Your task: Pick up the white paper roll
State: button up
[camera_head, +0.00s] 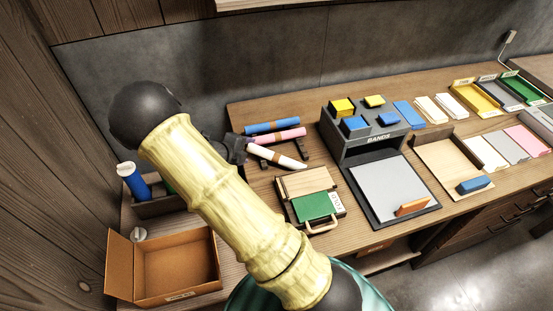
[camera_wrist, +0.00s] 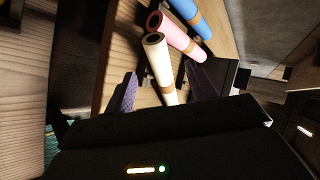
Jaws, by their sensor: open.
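The white paper roll (camera_head: 288,161) has a brown band and lies in front of a pink roll (camera_head: 281,136) and a blue roll (camera_head: 272,126) on a dark rack. In the wrist view the white roll (camera_wrist: 161,64) shows its hollow end, with its body between my two fingers. My gripper (camera_head: 242,148) is at the left end of the white roll in the head view. In the wrist view my gripper (camera_wrist: 165,92) is open, with a finger on each side of the roll. I cannot tell whether either finger touches it. My arm hides part of the table.
A dark box marked BANDS (camera_head: 378,138) is to the right.

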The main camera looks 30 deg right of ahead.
aim_at(253, 149)
jog(key=shift+x, duration=2.6)
jog(key=shift+w+a+f, duration=0.15)
jog(key=shift+a, duration=0.05)
jog(key=c, duration=1.2)
jog(key=shift+o, duration=0.2)
notch_tip(253, 149, up, 10)
jog(key=p, duration=0.1)
jog(key=shift+p, duration=0.4)
